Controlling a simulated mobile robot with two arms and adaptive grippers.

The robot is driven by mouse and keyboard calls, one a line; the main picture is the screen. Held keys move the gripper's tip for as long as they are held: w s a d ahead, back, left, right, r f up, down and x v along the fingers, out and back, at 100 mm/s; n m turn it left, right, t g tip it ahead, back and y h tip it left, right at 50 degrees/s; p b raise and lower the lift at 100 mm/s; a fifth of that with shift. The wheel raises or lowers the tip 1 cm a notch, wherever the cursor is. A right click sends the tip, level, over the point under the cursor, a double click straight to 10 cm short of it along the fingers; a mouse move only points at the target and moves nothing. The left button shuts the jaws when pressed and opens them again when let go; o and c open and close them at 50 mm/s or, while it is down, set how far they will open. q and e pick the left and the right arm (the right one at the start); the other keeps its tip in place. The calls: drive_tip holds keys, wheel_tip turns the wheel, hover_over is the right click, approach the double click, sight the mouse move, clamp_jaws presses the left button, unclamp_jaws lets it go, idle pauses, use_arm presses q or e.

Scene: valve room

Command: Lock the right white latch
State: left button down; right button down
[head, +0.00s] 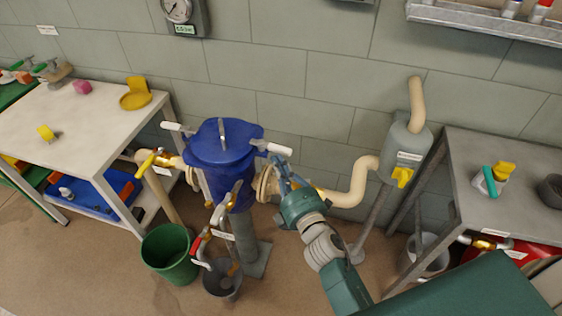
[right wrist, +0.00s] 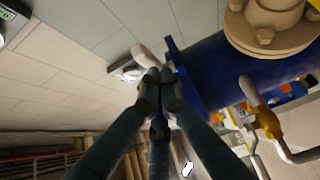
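The blue tank (head: 222,160) stands in the middle of the head view with its lid on. The right white latch (head: 272,147) sticks out to the right from the tank's top edge. My right gripper (head: 281,167) is just below the outer end of that latch. In the right wrist view its dark fingers (right wrist: 158,78) are drawn together at the tips, with nothing visible between them. The white latch (right wrist: 144,56) lies just past the fingertips there; whether they touch it cannot be told. My left gripper is out of view.
Another white latch (head: 178,127) is on the tank's left. A beige pipe (head: 345,195) runs right to a grey vessel (head: 402,145). A white table (head: 75,130) stands left and a grey table (head: 510,200) right. Green (head: 170,254) and grey (head: 222,280) buckets are below.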

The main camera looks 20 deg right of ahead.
drive_tip(key=shift+a+r, duration=0.1)
drive_tip(key=shift+w+d+r+n+y+p, duration=0.15)
drive_tip(key=shift+w+d+n+y+p, duration=0.15)
drive_tip(key=shift+p, duration=0.25)
drive_tip(key=shift+w+d+y+p, duration=0.15)
drive_tip(key=shift+d+y+p, duration=0.2)
drive_tip(key=shift+y, duration=0.15)
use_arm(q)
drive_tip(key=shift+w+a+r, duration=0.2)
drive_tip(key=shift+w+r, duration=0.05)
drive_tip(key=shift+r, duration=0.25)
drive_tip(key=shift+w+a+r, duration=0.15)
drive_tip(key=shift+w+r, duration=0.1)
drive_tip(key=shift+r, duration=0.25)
use_arm(e)
drive_tip(key=shift+w+d+n+y, duration=0.1)
drive_tip(key=shift+d+n+y, duration=0.2)
drive_tip(key=shift+n+y, duration=0.3)
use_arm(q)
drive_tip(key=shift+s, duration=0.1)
